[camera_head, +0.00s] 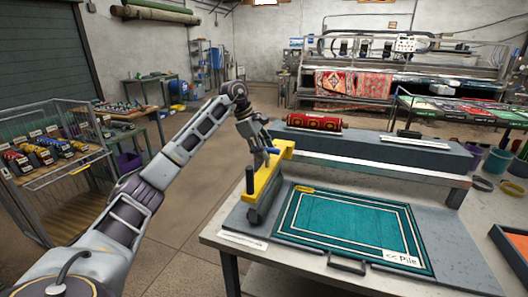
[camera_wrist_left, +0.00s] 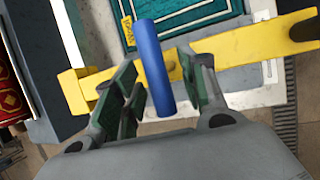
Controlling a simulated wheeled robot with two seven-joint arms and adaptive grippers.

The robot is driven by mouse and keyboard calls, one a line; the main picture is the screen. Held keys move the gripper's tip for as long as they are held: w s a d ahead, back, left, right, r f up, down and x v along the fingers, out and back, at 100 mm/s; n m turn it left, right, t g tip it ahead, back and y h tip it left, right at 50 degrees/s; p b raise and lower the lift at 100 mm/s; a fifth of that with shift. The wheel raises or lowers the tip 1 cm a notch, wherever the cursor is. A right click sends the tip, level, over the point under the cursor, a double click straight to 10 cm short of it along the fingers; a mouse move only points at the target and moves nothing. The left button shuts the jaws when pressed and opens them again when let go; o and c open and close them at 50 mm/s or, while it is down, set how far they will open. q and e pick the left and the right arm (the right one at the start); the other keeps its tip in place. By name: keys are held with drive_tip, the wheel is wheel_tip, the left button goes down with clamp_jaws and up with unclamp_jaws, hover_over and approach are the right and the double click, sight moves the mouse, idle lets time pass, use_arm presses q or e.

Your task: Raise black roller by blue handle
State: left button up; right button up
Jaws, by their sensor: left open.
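The black roller (camera_head: 266,205) is a dark cylinder under a yellow frame (camera_head: 272,176) at the left end of the table. A dark upright knob (camera_head: 249,179) stands at the frame's near end. The blue handle (camera_head: 272,151) shows only in part beside my left gripper (camera_head: 263,146). In the left wrist view the blue handle (camera_wrist_left: 153,65) stands up from the yellow frame (camera_wrist_left: 220,56), between the spread fingers of my left gripper (camera_wrist_left: 160,88). A gap shows on the handle's right side. The left gripper is open. My right gripper is out of view.
A green-bordered rug (camera_head: 345,222) lies on the worktable, right of the roller. A raised grey bench (camera_head: 380,160) behind it carries a red patterned roll (camera_head: 314,122). A wire rack (camera_head: 50,150) with several tools stands at the left. Bare floor lies between rack and table.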

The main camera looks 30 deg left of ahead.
use_arm(q)
drive_tip(key=shift+f, duration=0.15)
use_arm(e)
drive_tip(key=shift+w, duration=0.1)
use_arm(q)
clamp_jaws()
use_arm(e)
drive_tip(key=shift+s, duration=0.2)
use_arm(q)
drive_tip(key=shift+w+r, duration=0.1)
drive_tip(key=shift+r, duration=0.1)
drive_tip(key=shift+r+p, duration=0.2)
drive_tip(key=shift+p, duration=0.1)
wheel_tip(320, 180, up, 4)
drive_tip(key=p, duration=0.3)
drive_tip(key=shift+f, duration=0.15)
drive_tip(key=shift+r, duration=0.25)
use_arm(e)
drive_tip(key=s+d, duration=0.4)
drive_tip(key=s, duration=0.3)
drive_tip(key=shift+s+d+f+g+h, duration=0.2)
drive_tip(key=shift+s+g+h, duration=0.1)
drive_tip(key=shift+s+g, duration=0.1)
